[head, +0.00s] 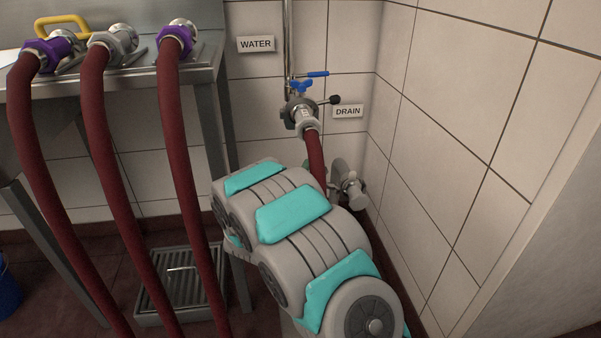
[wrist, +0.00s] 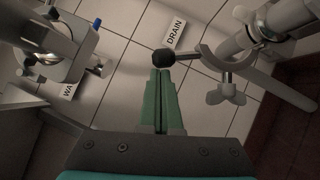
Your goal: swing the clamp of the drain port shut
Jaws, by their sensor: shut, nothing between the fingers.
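The drain port (wrist: 275,25) is a grey pipe end at the upper right of the wrist view, and in the head view (head: 350,188) it sits low on the wall, partly behind my arm. Its clamp (wrist: 228,76) is a curved pale jaw with a wing nut. I cannot tell how far round the pipe it reaches. A lever with a black knob (wrist: 163,58) sticks out to the left. My gripper (wrist: 161,74) is shut and empty, its green fingertips right by the knob; contact is unclear. The gripper is not clearly seen in the head view.
The water port (head: 301,108), with blue valve handles and a red hose, is above the drain port; its metal fitting (wrist: 58,62) is left of my fingers. A DRAIN label (head: 348,111) is on the tiled wall. Several red hoses hang from the steel bench (head: 215,55) at left.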

